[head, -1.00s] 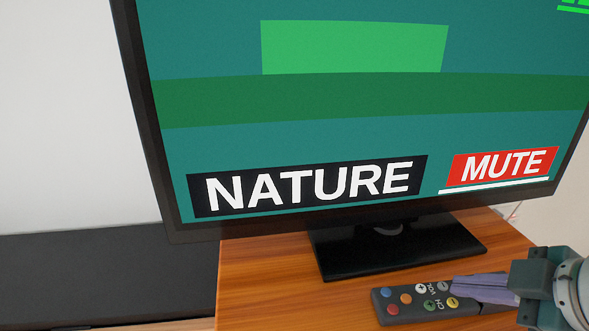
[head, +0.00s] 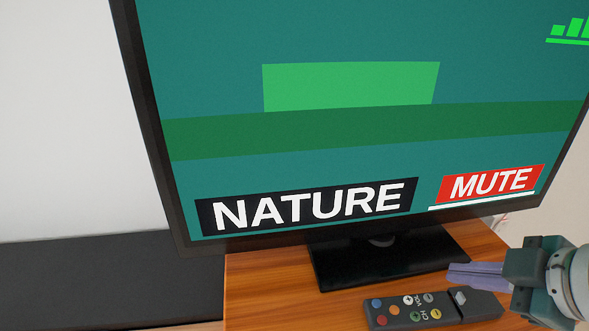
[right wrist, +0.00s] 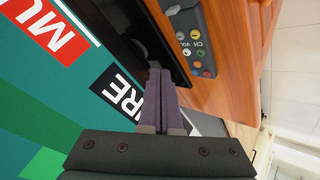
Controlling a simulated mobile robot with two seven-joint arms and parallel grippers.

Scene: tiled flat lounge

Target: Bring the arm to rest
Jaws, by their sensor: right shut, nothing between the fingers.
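My right gripper (head: 478,273) is at the lower right of the head view. Its purple fingers are shut with nothing between them, and they are above and apart from the remote. The fingers also show in the right wrist view (right wrist: 160,100). The dark remote (head: 435,309) with coloured buttons lies on the wooden cabinet (head: 262,280); its button face also shows in the right wrist view (right wrist: 192,38). The television screen (head: 350,90) reads NATURE and shows a red MUTE label. My left gripper is in neither view.
The television's black stand (head: 385,262) rests on the cabinet, just behind and left of my right gripper. A low black surface (head: 110,285) lies to the left. The cabinet's front left part is clear.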

